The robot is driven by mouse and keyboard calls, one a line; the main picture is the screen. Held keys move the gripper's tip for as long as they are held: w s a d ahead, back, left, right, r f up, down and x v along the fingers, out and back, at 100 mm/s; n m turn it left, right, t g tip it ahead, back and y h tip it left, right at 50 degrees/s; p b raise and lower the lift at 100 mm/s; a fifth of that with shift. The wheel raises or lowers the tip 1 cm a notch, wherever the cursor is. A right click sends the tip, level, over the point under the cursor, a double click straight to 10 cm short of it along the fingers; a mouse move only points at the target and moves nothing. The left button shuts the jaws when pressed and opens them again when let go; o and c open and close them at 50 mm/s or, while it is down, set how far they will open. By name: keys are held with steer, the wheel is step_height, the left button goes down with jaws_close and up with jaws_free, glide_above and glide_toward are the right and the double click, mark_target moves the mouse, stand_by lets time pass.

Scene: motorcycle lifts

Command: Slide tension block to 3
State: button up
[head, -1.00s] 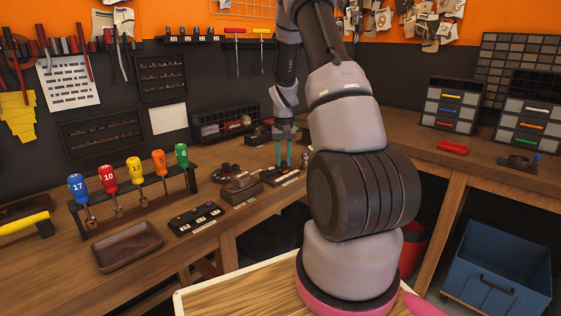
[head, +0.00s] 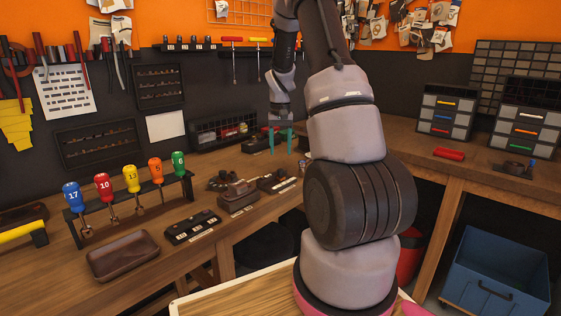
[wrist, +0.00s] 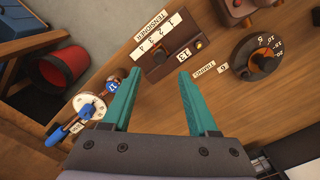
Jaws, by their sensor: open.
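The tensioner (wrist: 172,47) is a dark base with a white strip numbered 1 to 4 beside its TENSIONER label, top centre in the wrist view. A small dark block (wrist: 158,56) on it lies near the 3 and 4 end; its exact mark is unclear. In the head view the tensioner (head: 278,183) sits on the bench near the arm. My gripper (wrist: 150,98) is open and empty, its teal fingers spread below the tensioner in the wrist view. In the head view my gripper (head: 281,143) hangs above the bench, apart from the tensioner.
A round numbered dial (wrist: 258,58) is right of the tensioner in the wrist view. In the head view a dark tray (head: 123,256) and a rack of numbered screwdrivers (head: 130,205) stand on the left bench.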

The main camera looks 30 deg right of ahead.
steer(key=shift+r, duration=1.7)
steer(key=s+a+r+t, duration=0.2)
steer(key=s+a+r, duration=0.3)
steer(key=r, duration=0.3)
steer(key=s+a+r+t, duration=0.1)
steer(key=s+a+r, duration=0.35)
steer(key=r, duration=0.35)
steer(key=s+a+r+t+y, duration=0.1)
steer(key=s+a, duration=0.3)
steer(key=s, duration=0.5)
steer(key=s+a+r+t+y, duration=0.1)
steer(key=s+a+r+t, duration=0.2)
steer(key=s, duration=0.5)
steer(key=shift+s+a+r+n, duration=0.4)
steer(key=shift+a+r, duration=0.25)
steer(key=shift+r, duration=0.15)
